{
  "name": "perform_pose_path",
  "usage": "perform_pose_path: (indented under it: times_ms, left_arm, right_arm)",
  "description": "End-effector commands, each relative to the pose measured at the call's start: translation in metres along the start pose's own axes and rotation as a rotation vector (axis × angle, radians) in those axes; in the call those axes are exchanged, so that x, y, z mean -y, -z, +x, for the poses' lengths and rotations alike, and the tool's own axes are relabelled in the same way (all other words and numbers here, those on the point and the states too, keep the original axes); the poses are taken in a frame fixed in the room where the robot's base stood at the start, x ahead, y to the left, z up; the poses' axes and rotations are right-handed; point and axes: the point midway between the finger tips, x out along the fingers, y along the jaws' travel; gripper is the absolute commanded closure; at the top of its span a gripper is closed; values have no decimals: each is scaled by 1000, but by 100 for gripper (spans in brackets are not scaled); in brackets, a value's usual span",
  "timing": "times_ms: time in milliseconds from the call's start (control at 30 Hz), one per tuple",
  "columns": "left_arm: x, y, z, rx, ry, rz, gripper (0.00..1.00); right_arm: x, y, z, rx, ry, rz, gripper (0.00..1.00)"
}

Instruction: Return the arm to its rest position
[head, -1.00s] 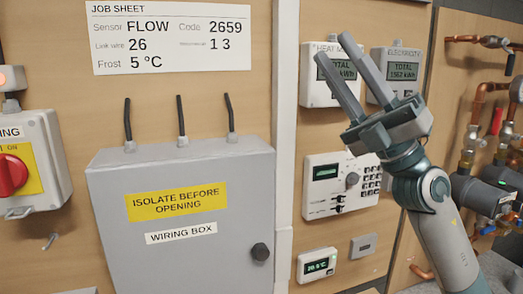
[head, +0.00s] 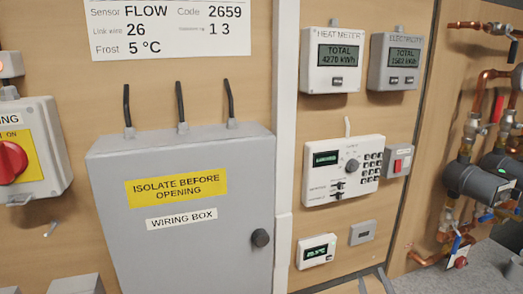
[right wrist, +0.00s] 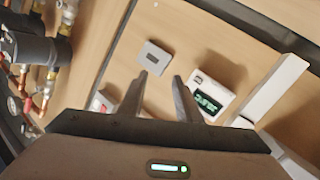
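My right gripper (head: 373,282) shows only as fingertips at the bottom edge of the head view, below the small grey wall plate. In the right wrist view its two dark fingers (right wrist: 160,75) stand apart with nothing between them, so it is open and empty. The rest of my right arm is out of the head view. My left gripper is in neither view.
The grey wiring box (head: 185,245) is closed. Right of it are the controller panel (head: 343,170), heat meter (head: 332,60), electricity meter (head: 396,62) and thermostat (head: 316,251). Copper pipes and valves (head: 470,180) stand at far right. A red isolator switch (head: 12,162) is at left.

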Motion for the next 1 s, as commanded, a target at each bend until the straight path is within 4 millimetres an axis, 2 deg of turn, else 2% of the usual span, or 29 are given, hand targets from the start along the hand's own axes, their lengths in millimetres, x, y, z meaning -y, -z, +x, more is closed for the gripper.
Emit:
perform_pose_path:
  times_ms: [33,100,267,400,600,900,1000]
  left_arm:
    - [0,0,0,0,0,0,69]
    - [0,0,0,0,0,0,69]
    - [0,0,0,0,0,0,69]
    - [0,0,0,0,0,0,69]
    - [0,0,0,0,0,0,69]
    - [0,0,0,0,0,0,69]
    - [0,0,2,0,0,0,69]
  right_arm:
    - [10,-31,-14,84,28,16,69]
    - [22,-69,-33,195,66,32,69]
    - [51,-148,-90,446,158,65,69]
    - [73,-203,-150,651,242,87,69]
    - [91,-246,-218,849,330,104,69]
    - [107,-278,-294,1045,426,118,69]
    - [112,-288,-311,1093,451,120,69]
